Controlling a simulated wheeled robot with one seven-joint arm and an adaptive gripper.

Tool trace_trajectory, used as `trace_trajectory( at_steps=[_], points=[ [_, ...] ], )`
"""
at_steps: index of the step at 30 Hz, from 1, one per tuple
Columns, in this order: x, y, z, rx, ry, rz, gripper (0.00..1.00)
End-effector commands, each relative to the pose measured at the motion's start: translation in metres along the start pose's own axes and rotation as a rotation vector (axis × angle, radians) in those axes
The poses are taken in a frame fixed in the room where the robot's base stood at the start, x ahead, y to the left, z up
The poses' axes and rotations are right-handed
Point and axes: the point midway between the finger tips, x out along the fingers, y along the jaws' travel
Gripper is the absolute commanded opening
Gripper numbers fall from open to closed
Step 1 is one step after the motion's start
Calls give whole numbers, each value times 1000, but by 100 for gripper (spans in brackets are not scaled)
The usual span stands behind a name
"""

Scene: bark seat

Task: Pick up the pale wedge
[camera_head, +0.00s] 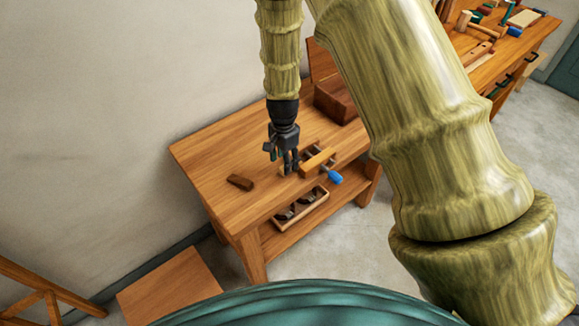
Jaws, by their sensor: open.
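My gripper (287,167) points down just above the wooden bench top, with its fingers apart. A small pale edge (281,172) shows right beside the fingertips and may be the pale wedge. The fingers hide most of it, and I cannot tell whether they touch it. A dark brown block (240,182), wedge-like in shape, lies on the bench top to the left of my gripper.
A clamp with a light wooden bar (317,162) and a blue handle (335,177) lies close to the right of my gripper. A brown wooden box (338,103) stands behind. A tray (302,211) with dark tools is on the bench's lower shelf. The bench top (215,150) is clear at left.

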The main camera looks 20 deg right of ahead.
Motion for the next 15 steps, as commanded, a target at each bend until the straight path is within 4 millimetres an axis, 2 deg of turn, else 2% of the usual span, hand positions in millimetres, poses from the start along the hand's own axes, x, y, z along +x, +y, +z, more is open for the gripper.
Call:
trace_trajectory(
  at_steps=[9, 15],
  points=[
    [30, -2, 1, 0, -1, 0, 52],
    [40, -2, 1, -1, 0, 0, 52]
  ],
)
